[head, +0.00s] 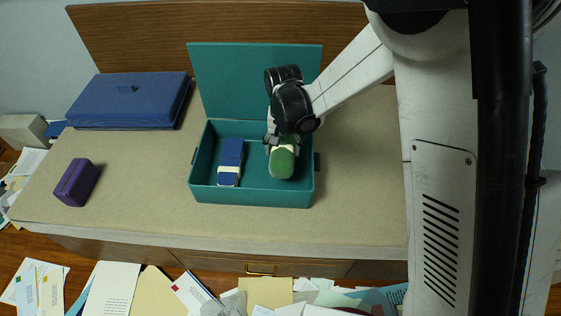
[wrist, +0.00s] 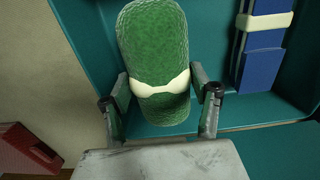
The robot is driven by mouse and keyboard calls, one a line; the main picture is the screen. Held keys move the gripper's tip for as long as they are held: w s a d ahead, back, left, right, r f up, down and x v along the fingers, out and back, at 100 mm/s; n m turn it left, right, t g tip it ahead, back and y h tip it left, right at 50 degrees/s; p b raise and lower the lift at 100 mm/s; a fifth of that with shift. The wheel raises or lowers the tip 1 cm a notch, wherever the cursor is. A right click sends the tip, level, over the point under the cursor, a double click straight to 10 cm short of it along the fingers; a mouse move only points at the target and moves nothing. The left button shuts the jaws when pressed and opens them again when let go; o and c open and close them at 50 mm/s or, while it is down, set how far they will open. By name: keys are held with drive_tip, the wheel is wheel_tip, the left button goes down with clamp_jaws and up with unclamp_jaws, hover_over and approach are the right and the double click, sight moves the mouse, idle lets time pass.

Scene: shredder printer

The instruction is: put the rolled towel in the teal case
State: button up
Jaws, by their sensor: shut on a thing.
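The rolled towel (head: 282,163) is green with a pale band. My gripper (head: 281,142) is shut on it, with a finger on each side near the band. In the wrist view the towel (wrist: 153,45) stands out beyond the fingers (wrist: 162,98). The teal case (head: 250,196) is open on the bench, its lid (head: 222,70) raised at the back. The towel is over the right part of the case's inside. I cannot tell whether it touches the case floor.
A blue item with a pale band (head: 231,160) lies in the case's left part. A closed blue case (head: 130,100) and a small purple case (head: 76,183) are on the bench (head: 140,215) to the left. Papers (head: 110,290) cover the floor in front.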

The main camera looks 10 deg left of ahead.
sight(283, 146)
drive_tip(key=shift+f+b, duration=0.65)
drive_tip(key=shift+f, duration=2)
drive_tip(key=shift+f, duration=0.1)
drive_tip(key=shift+f, duration=0.1)
drive_tip(key=o, duration=1.3)
drive_tip(key=shift+c, duration=0.2)
wheel_tip(283, 146, up, 12)
drive_tip(key=p, duration=0.3)
drive_tip(key=shift+r, duration=0.2)
